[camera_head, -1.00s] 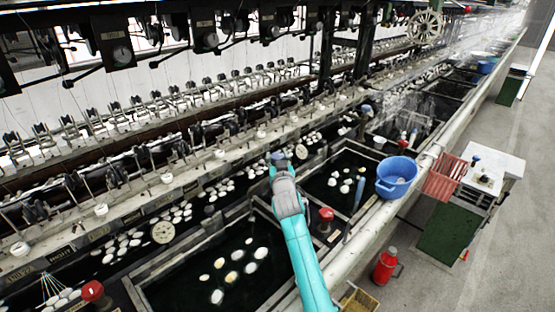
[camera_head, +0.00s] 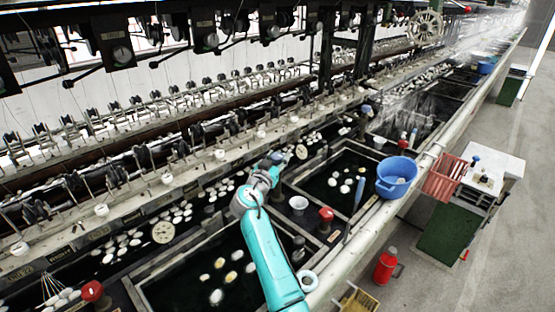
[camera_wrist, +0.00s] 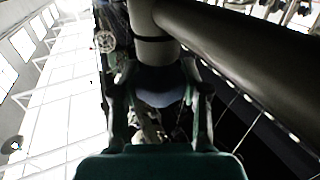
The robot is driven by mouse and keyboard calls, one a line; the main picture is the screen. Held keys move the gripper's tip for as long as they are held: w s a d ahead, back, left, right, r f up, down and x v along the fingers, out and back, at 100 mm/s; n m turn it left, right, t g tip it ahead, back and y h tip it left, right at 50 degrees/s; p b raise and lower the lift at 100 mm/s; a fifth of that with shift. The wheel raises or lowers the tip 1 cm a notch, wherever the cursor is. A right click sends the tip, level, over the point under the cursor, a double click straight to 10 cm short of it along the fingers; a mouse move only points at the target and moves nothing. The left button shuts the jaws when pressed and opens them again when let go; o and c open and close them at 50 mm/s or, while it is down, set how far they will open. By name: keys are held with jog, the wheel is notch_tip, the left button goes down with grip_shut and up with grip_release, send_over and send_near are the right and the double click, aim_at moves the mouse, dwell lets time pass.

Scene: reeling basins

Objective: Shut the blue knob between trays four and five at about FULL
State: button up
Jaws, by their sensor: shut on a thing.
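The blue knob (camera_wrist: 160,90) shows in the wrist view between my two green fingers, under a pale cylindrical part. My gripper (camera_wrist: 159,76) is shut on it, with one finger on each side. In the head view my gripper (camera_head: 270,168) is at the channel edge, near the corner between two dark water trays. The blue knob (camera_head: 278,157) is mostly hidden there by my gripper and wrist. Its pointer and any FULL marking cannot be read in either view.
A near tray (camera_head: 137,290) and a farther tray (camera_head: 345,146) hold dark water and pale cocoons. A red knob (camera_head: 326,214) and white cup (camera_head: 299,203) stand between them. A round dial (camera_head: 301,152) is right of my gripper. A blue basin (camera_head: 396,178) sits on the right ledge.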

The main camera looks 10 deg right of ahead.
aim_at(274, 162)
jog(key=shift+m+g+h, duration=0.8)
jog(key=shift+h, duration=0.1)
jog(key=o, duration=1.2)
jog(key=shift+c, duration=0.2)
jog(key=shift+v, duration=3.75)
